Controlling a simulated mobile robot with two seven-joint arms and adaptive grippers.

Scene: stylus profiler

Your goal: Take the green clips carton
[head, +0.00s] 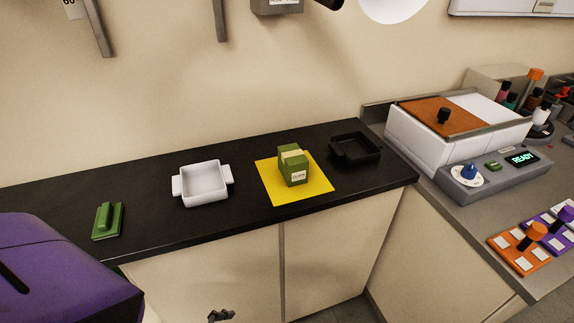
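The green clips carton (293,168) stands upright on a yellow mat (274,187) on the black counter. It has a pale band over its top and a white label on its front. Nothing touches it but the mat. A small dark piece at the bottom edge, left of centre, looks like the tip of my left gripper (220,316). It is low in front of the cabinet, well away from the carton, and too cut off to show its opening. My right gripper is not in view.
A white two-handled tray (204,184) stands left of the mat, a black tray (356,149) right of it. A green handled block (107,221) lies farther left. A purple casing (62,270) fills the lower left. A panel reading READY (490,173) is at right.

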